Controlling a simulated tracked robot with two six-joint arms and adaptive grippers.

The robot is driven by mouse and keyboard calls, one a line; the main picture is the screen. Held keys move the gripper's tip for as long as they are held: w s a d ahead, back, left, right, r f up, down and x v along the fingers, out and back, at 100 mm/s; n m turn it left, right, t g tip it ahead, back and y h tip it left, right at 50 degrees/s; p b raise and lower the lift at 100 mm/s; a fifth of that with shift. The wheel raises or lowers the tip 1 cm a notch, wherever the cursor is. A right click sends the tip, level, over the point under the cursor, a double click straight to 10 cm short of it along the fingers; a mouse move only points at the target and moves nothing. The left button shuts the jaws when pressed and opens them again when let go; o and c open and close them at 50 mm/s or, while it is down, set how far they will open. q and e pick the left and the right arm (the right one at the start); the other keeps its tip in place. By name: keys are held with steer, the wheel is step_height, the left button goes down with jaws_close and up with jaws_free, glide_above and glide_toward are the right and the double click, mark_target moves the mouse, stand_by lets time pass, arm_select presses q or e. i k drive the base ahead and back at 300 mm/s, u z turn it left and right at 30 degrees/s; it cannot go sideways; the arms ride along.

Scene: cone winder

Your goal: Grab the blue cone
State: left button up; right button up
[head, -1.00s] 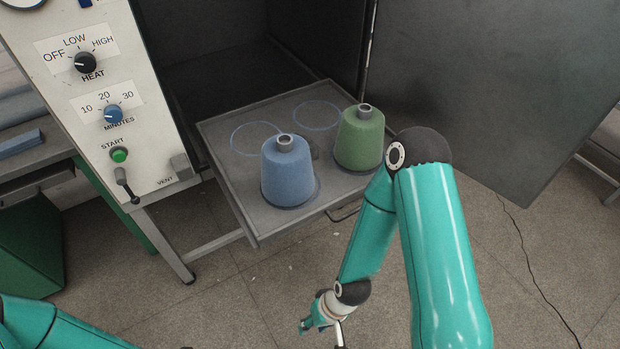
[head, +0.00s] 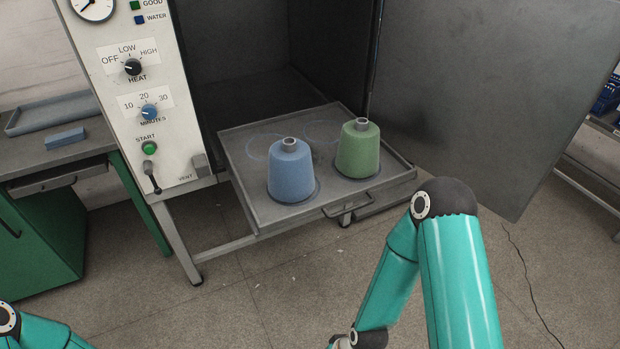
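The blue cone (head: 292,176) stands upright on the front part of a grey pull-out tray (head: 271,218) in the head view. A green cone (head: 357,150) stands upright to its right, a little farther back, with a small gap between them. Neither cone is touched by an arm. My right arm comes in from the lower right and bends down, and its gripper lies below the bottom edge of the picture. Only a piece of my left arm shows at the lower left corner, and its gripper is out of the picture.
The tray has a front handle (head: 350,205) and sticks out of a dark cabinet whose door (head: 490,110) stands open at the right. A control panel (head: 140,95) stands left of the tray. A bench (head: 60,155) with a blue block (head: 65,138) is farther left. Floor in front is clear.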

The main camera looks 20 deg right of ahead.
mark_target(292, 177)
steer(key=u, duration=0.15)
steer(key=i, duration=0.85)
steer(key=z, duration=0.05)
